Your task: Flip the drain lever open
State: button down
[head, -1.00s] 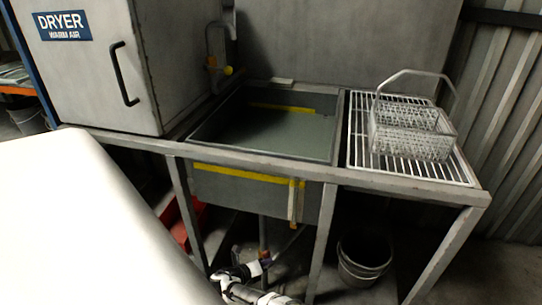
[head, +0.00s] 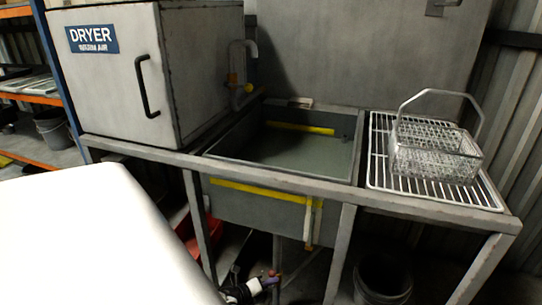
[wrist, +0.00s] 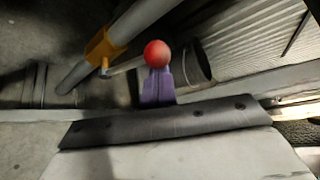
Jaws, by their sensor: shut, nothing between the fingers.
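The drain lever ends in a red ball knob (wrist: 157,53). Its pale rod runs from a yellow valve fitting (wrist: 103,48) on a grey pipe (wrist: 75,77) and stands out at an angle to the pipe. My gripper (wrist: 158,75) has purple fingers, shut and empty, close below the knob in the wrist view; I cannot tell whether they touch it. In the head view my gripper (head: 269,280) is low under the sink (head: 262,205), by the drain pipe (head: 277,250), with the small knob partly hidden there.
A bucket (head: 383,280) stands under the rack, right of a frame leg (head: 340,255). Another frame leg (head: 197,225) and a red object (head: 215,230) are to the left. The sink holds murky water (head: 295,152). A wire basket (head: 435,155) sits on the rack.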

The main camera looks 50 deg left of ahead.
jog(key=s+d+r+p, duration=0.1)
jog(key=s+d+p, duration=0.2)
jog(key=s, duration=0.6)
dwell(0.3)
